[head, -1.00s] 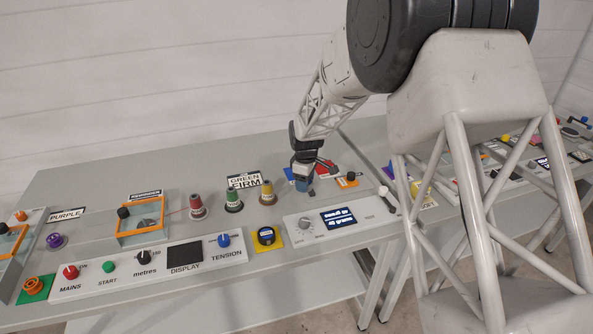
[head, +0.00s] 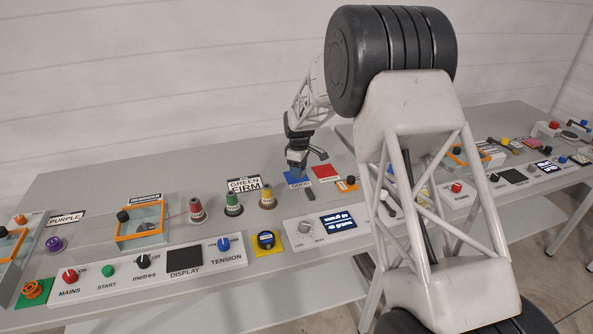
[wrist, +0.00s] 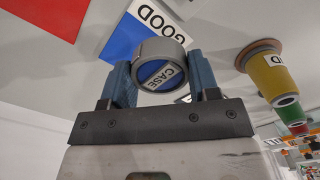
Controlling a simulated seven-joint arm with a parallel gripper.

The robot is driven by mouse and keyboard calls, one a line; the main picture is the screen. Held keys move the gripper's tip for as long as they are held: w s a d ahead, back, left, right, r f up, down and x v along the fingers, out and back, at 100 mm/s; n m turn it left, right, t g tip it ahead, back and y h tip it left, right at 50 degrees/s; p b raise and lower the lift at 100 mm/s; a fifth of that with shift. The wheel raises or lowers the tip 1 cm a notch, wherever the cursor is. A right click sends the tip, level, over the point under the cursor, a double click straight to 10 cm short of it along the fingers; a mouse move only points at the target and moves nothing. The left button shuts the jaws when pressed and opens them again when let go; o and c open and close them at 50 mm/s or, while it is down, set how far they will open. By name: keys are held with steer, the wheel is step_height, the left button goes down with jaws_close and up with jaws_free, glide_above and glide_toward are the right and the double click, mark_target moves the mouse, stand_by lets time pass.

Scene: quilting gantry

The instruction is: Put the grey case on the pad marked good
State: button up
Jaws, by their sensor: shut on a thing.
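The grey case (wrist: 160,66) is a round grey ring with a blue and white face reading CASE. In the wrist view my gripper (wrist: 161,78) is shut on it, with one blue finger on each side. The blue pad marked GOOD (wrist: 128,32) shows beyond the case, which covers part of it. In the head view my gripper (head: 297,171) hangs over the back part of the blue GOOD pad (head: 291,181); the case cannot be made out there. I cannot tell whether the case touches the pad.
A red pad (head: 326,172) lies right of the blue one. Red, green and yellow thread cones (head: 268,198) stand to the left, before a GREEN FIRM sign (head: 244,185). A small dark block (head: 310,197) lies in front of the blue pad. A display panel (head: 338,222) is nearer.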

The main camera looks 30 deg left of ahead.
steer(key=shift+w+a+f, duration=0.1)
steer(key=shift+w+a, duration=0.6)
steer(key=shift+w, duration=0.2)
steer(key=shift+w+a+f, duration=0.1)
steer(key=shift+w+a, duration=0.55)
steer(key=shift+w, duration=0.2)
steer(key=shift+f, duration=1.8)
steer(key=shift+f, duration=0.15)
steer(key=o, duration=1)
step_height(320, 180, up, 12)
